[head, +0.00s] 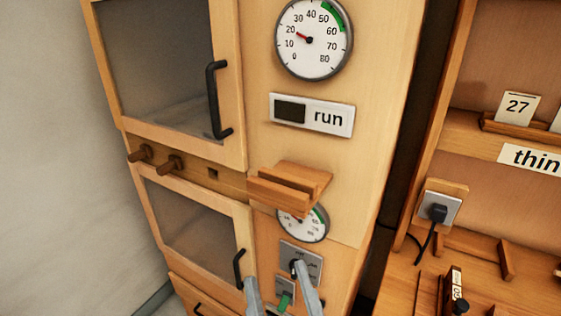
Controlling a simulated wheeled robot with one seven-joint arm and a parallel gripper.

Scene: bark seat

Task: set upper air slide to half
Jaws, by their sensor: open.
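A wooden cabinet has an upper glazed door (170,70) and a lower glazed door (195,215), each with a black handle. Between them runs a wooden rail (190,172) with two brown pegs (168,164) at its left and a small dark square hole at its right. This rail may be the upper air slide; I cannot tell its setting. My gripper (274,274) is at the bottom centre, its two grey fingers apart, with nothing seen held. It is below and right of the rail, in front of a grey control plate (302,252), which the fingers partly hide.
A wooden ledge (290,185) juts out above my gripper and partly covers a lower gauge (306,227). An upper gauge (313,40) and a "run" sign (312,116) are above. A green switch (285,300) is between my fingers. Shelving (470,125) stands at the right.

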